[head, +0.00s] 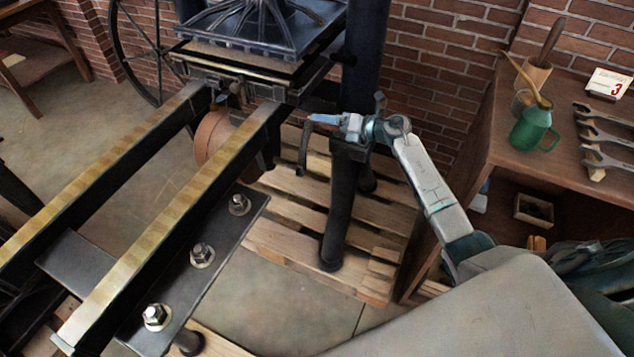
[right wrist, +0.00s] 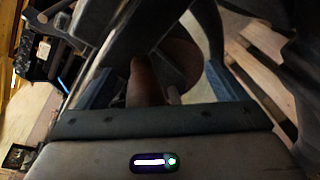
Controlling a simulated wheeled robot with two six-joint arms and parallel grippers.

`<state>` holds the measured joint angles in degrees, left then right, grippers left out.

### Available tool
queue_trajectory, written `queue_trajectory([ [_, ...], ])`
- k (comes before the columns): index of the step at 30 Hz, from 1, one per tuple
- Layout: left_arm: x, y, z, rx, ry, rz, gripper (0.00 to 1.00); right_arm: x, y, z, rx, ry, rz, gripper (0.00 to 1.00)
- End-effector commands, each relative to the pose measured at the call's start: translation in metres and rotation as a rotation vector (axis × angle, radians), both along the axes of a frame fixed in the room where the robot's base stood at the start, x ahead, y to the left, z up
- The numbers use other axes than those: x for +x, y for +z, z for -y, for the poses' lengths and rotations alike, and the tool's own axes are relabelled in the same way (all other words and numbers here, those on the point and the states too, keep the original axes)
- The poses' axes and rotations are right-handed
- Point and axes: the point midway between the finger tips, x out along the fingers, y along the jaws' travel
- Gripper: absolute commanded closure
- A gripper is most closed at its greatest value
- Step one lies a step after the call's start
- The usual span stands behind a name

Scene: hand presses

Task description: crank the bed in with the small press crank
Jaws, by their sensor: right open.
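The press bed (head: 222,78) sits at the far end of two brass-topped rails (head: 150,235), under the dark platen (head: 255,40). A small dark crank (head: 303,150) hangs beside the rails, to the right of a brown drum (head: 213,137). My right gripper (head: 322,119) is at the upper end of the crank in the head view. In the right wrist view my right gripper (right wrist: 155,90) is open, with a brownish handle (right wrist: 138,82) between its blue fingers. I cannot tell whether either finger touches it. My left gripper is out of view.
A dark press post (head: 345,205) stands on a wooden pallet (head: 285,235) close to my right forearm. A wooden bench (head: 500,150) at right holds a green can (head: 533,128) and several wrenches (head: 600,130). A bolted plate (head: 190,285) lies beside the near rail.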

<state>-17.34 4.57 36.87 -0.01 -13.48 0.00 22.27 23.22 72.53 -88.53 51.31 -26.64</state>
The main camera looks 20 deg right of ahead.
Motion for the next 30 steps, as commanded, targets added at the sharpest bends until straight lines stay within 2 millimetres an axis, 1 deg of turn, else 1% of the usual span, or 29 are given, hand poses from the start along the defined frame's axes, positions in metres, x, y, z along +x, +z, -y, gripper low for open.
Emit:
queue_trajectory([
  [7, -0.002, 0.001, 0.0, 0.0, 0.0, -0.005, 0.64, -0.004, 0.002, 0.003, -0.001, 0.002, 0.0, 0.09],
  [30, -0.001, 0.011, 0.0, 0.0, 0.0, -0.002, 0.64, -0.05, 0.014, 0.044, 0.0, 0.002, 0.001, 0.09],
])
